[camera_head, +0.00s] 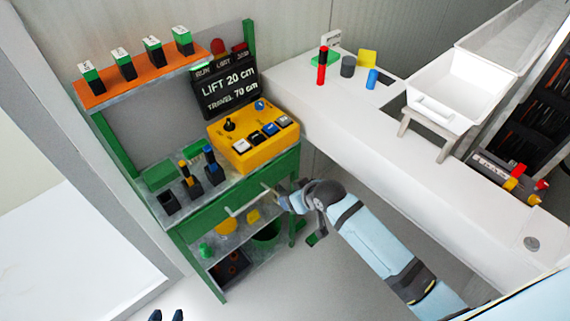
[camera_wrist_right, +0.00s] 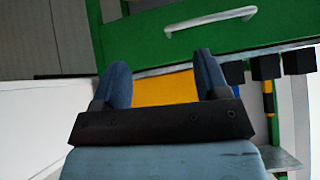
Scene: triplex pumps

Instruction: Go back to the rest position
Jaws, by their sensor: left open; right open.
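My left gripper (camera_head: 166,316) shows only as two dark fingertips at the bottom edge of the head view, apart from each other, with nothing seen between them. My right arm comes in from the lower right. Its gripper (camera_head: 287,196) is by the front of the green workbench, near the drawer handle, its fingers partly hidden. In the right wrist view the right gripper's blue fingers (camera_wrist_right: 162,65) are spread and empty. The green drawer (camera_wrist_right: 260,20) and its pale handle (camera_wrist_right: 210,19) lie beyond the fingertips, apart from them.
The green workbench carries a yellow control box (camera_head: 252,136), a black sign (camera_head: 226,88) and several upright tools. An orange shelf (camera_head: 138,77) holds several green-topped blocks. A white counter (camera_head: 400,140) with a white bin (camera_head: 452,88) runs along the right, close to my right arm.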

